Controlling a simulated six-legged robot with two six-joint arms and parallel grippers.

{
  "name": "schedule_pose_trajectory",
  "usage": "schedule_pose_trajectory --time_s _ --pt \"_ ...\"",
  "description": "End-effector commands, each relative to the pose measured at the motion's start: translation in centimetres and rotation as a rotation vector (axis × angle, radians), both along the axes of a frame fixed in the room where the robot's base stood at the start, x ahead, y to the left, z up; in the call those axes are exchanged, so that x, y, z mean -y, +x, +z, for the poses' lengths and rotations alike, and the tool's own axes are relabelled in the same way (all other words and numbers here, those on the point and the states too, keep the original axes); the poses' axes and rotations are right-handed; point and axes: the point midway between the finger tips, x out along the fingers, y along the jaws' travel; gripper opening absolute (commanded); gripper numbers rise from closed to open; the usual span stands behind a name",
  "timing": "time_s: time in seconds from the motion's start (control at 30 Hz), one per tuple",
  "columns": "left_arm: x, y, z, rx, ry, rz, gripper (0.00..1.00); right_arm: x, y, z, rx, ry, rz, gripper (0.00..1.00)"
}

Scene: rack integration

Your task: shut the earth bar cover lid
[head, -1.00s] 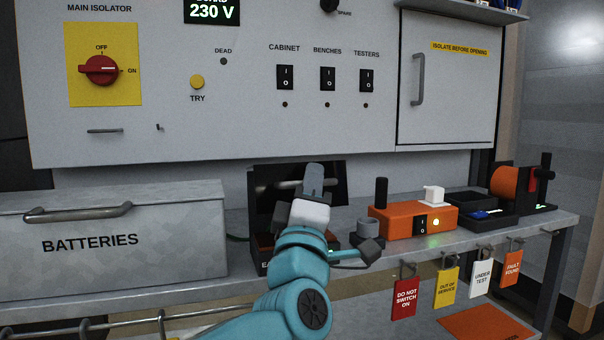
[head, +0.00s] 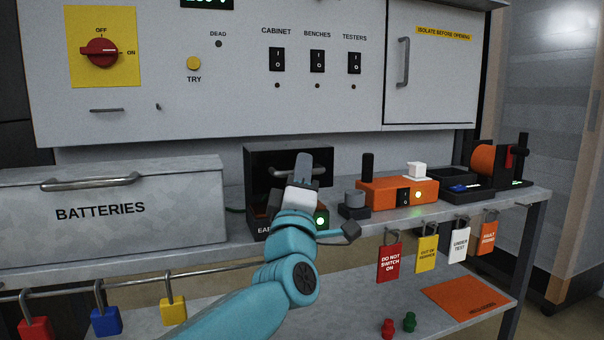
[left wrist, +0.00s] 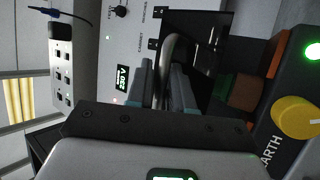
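The earth bar cover is a black box (head: 256,213) on the bench, with its black lid (head: 262,158) standing open at the back. The lid also shows in the left wrist view (left wrist: 212,35), with its grey curved bar handle (left wrist: 169,55). My left gripper (head: 303,165) is in front of the raised lid, at the handle. In the left wrist view its two fingers (left wrist: 167,92) lie close on either side of the handle and appear shut on it. The fingers hide part of the lid and handle in the head view. My right gripper is not in view.
A grey BATTERIES box (head: 140,215) stands left of the cover. An orange switch unit (head: 385,192) and a dark knob block (head: 353,205) stand to its right. Hanging tags (head: 390,262) line the bench edge. The wall cabinet (head: 230,110) overhangs behind.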

Motion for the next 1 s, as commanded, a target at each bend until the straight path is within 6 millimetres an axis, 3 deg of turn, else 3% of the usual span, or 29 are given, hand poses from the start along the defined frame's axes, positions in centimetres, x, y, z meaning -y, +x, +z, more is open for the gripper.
schedule_pose_trajectory --time_s 0.17,0.33,0.8,1.0 --pt "0.0 -0.1 -0.2 -0.001 0.001 -0.001 0.21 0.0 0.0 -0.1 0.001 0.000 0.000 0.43" --pt "-0.2 -1.6 -1.3 -0.003 0.002 -0.002 0.21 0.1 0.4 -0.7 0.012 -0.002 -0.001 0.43" --pt "-1.8 -10.3 -6.2 0.001 0.000 -0.002 0.21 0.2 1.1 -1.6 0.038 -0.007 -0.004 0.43" --pt "-2.4 -13.0 -7.9 0.001 0.000 -0.001 0.21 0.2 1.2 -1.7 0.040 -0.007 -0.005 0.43"
